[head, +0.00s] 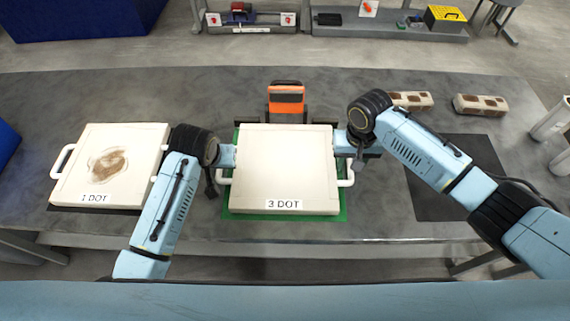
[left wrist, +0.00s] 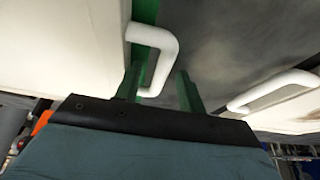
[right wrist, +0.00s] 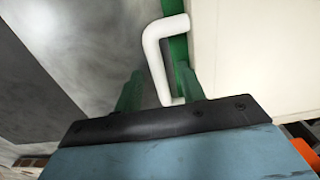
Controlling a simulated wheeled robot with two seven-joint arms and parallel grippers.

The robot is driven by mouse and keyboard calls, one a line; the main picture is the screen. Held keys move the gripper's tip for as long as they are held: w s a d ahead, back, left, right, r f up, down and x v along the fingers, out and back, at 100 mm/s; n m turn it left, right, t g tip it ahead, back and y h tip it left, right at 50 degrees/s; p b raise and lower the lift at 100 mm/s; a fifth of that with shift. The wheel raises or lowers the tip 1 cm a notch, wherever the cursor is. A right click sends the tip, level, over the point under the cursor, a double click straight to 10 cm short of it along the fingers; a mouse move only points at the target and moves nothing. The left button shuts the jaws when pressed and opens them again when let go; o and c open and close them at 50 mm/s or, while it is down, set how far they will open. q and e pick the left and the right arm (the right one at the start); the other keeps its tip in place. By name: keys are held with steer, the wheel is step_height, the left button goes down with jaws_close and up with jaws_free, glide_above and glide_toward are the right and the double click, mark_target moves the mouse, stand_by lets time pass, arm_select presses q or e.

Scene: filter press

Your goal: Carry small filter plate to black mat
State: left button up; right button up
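A cream square filter plate labelled "3 DOT" (head: 284,165) lies flat on a green mat (head: 228,215), with a white handle on each side. My left gripper (left wrist: 160,88) is open, its two fingers on either side of the plate's left handle (left wrist: 165,45). My right gripper (right wrist: 158,88) is open, its fingers on either side of the right handle (right wrist: 153,50). I cannot tell whether any finger touches a handle. The black mat (head: 428,205) lies bare at the right, partly hidden by my right arm.
Another cream plate labelled "1 DOT" (head: 75,175), with a brown stain, lies at the left. An orange and black device (head: 286,95) stands just behind the middle plate. Two stained blocks (head: 409,101) (head: 480,105) lie at the back right.

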arm_select(q)
jaws_close()
arm_select(e)
jaws_close()
arm_select(q)
steer(key=shift+r, duration=0.1)
arm_select(e)
steer(key=shift+r, duration=0.1)
stand_by(0.8)
